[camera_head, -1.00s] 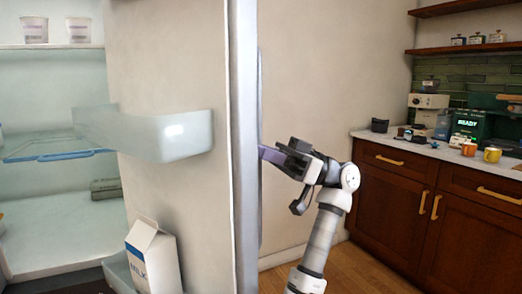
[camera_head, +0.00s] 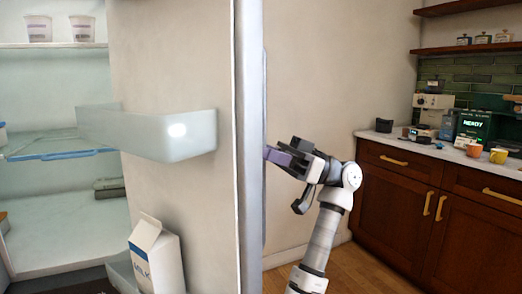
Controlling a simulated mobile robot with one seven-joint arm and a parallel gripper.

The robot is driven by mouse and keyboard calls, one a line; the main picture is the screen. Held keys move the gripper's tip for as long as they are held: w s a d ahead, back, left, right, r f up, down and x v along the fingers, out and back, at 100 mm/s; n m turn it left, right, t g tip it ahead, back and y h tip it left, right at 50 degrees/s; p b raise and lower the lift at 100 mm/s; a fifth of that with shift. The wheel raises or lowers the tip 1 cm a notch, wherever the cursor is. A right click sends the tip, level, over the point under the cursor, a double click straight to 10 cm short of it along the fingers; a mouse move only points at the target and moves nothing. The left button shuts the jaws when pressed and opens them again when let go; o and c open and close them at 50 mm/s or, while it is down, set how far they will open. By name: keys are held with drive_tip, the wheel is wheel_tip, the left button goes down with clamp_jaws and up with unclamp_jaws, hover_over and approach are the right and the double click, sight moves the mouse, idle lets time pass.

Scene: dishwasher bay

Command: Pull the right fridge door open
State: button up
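The right fridge door (camera_head: 175,75) stands well open, its pale inner face turned toward me and its grey front edge (camera_head: 248,120) nearly upright in the middle of the head view. A narrow strip of its vertical handle (camera_head: 264,215) shows just right of that edge, on the outer side. My gripper (camera_head: 275,156) reaches in from the right at the handle, with a purple finger against or right beside it. The door and handle hide part of the fingertips, so I cannot tell whether they are closed around the handle.
A clear door bin (camera_head: 175,140) and a milk carton (camera_head: 155,255) sit on the door's inner side. Fridge shelves (camera_head: 75,215) show at left. A wooden cabinet (camera_head: 400,200) with a cluttered countertop stands at right. Wooden floor (camera_head: 350,270) is bare before it.

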drive_tip(key=shift+d, duration=0.1)
drive_tip(key=v, duration=1.3)
drive_tip(key=shift+d+f+b, duration=0.2)
drive_tip(key=shift+b, duration=0.1)
drive_tip(key=shift+f, duration=0.1)
